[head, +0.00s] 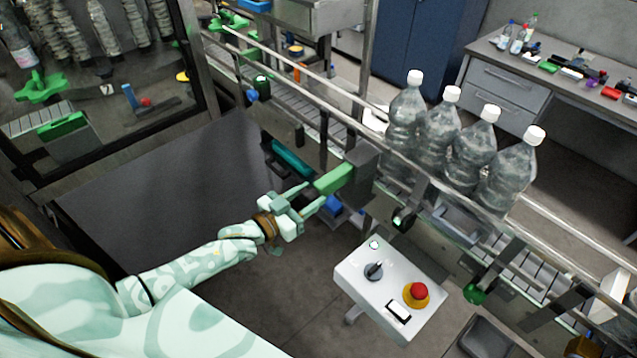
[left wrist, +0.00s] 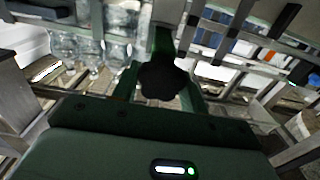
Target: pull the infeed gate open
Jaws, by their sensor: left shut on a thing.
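The infeed gate shows in the head view as a dark grey block with a green handle (head: 335,178) at the conveyor's near rail. My left gripper (head: 312,192) reaches in from the left and is shut on the near end of this handle. In the left wrist view my left gripper (left wrist: 160,88) has a dark rounded piece between its green fingers, with a green bar running up from it to a grey plate. The fingers hide part of the handle. How far the gate stands open is hard to tell. My right gripper is not in view.
Several clear bottles with white caps (head: 437,128) stand in a row on the conveyor, right of the gate. A white control box (head: 390,285) with a red button (head: 417,291) stands in front. A glazed machine cabinet (head: 95,75) is at the left, a desk (head: 510,90) behind.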

